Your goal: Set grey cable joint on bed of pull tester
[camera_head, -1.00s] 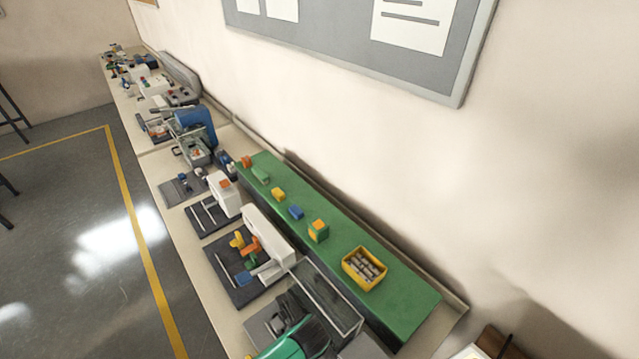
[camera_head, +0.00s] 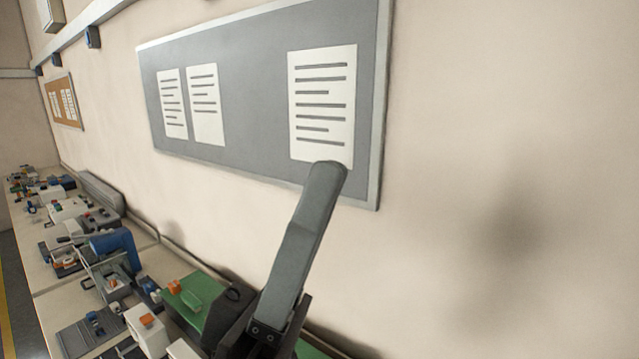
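My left gripper (camera_head: 326,174) rises from the bottom edge in the head view, a long grey finger on a dark bolted mount, with its tip overlapping the wall board's lower edge. Only one finger shows clearly, so its opening cannot be told, and I see nothing clearly held. My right gripper is not in view. I cannot make out the grey cable joint. Several bench devices stand at lower left, including a blue-armed one (camera_head: 118,246) and a white block-shaped one (camera_head: 146,332); I cannot tell whether either is the pull tester.
My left gripper's mount hides much of the mat. A grey notice board (camera_head: 250,110) hangs on the wall behind.

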